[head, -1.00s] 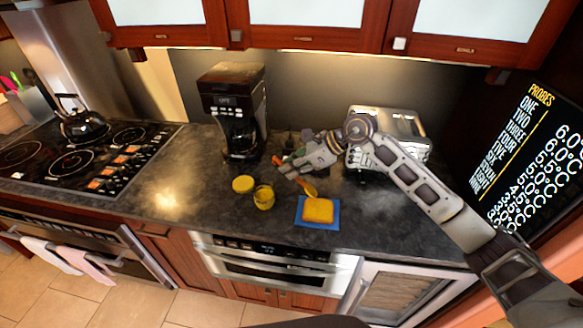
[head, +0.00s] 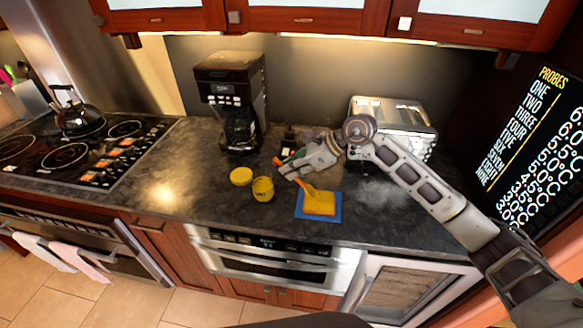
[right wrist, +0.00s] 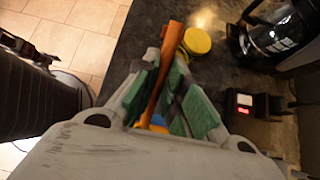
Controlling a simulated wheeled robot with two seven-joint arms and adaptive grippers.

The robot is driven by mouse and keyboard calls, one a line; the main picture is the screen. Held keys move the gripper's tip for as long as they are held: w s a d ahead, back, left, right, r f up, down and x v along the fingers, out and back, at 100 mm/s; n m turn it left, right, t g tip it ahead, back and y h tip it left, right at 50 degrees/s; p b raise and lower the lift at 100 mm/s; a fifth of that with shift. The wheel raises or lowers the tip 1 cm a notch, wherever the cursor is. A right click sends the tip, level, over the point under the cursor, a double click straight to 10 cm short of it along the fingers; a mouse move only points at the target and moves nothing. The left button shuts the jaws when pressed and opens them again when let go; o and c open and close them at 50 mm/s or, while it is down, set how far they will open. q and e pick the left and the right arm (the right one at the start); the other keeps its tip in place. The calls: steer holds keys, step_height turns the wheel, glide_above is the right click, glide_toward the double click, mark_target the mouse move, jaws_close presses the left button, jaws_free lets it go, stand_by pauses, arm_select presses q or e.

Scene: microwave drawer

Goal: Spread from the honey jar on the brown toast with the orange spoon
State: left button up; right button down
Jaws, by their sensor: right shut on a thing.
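The toast (head: 320,203) looks golden yellow and lies on a blue square (head: 301,213) at the counter's front. The open honey jar (head: 263,190) stands to its left, with a yellow lid (head: 241,176) lying beside it. My right gripper (head: 291,170) is shut on the orange spoon (head: 309,189), behind and left of the toast. The spoon's low end is over the toast's upper left part; I cannot tell whether it touches. In the right wrist view the spoon's handle (right wrist: 165,62) sits between the green finger pads, mostly hiding the toast. My left gripper is not in view.
A coffee maker (head: 233,100) stands behind the jar. A steel toaster (head: 397,122) stands behind my right forearm. A stove with a kettle (head: 78,112) is at the left. The counter left of the lid is clear.

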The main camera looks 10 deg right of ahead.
mark_target(303, 182)
steer(key=shift+f+b, duration=0.6)
steer(key=shift+f, duration=0.4)
steer(key=shift+f+b, duration=1.15)
steer(key=shift+f, duration=0.1)
stand_by(2.3)
steer(key=shift+f+b, duration=0.1)
steer(key=shift+b, duration=0.45)
stand_by(0.9)
steer(key=shift+s+d, duration=0.1)
steer(key=shift+d, duration=0.15)
steer(key=shift+s+d+b, duration=0.2)
steer(key=shift+d+b, duration=0.05)
steer(key=shift+d, duration=0.3)
steer(key=shift+s+d+b, duration=0.15)
steer(key=shift+d+b, duration=0.05)
steer(key=shift+d, duration=0.35)
steer(key=shift+d, duration=0.25)
steer(key=shift+s+d, duration=0.15)
steer(key=shift+d, duration=0.2)
steer(key=shift+d+b, duration=0.1)
steer(key=shift+b, duration=0.25)
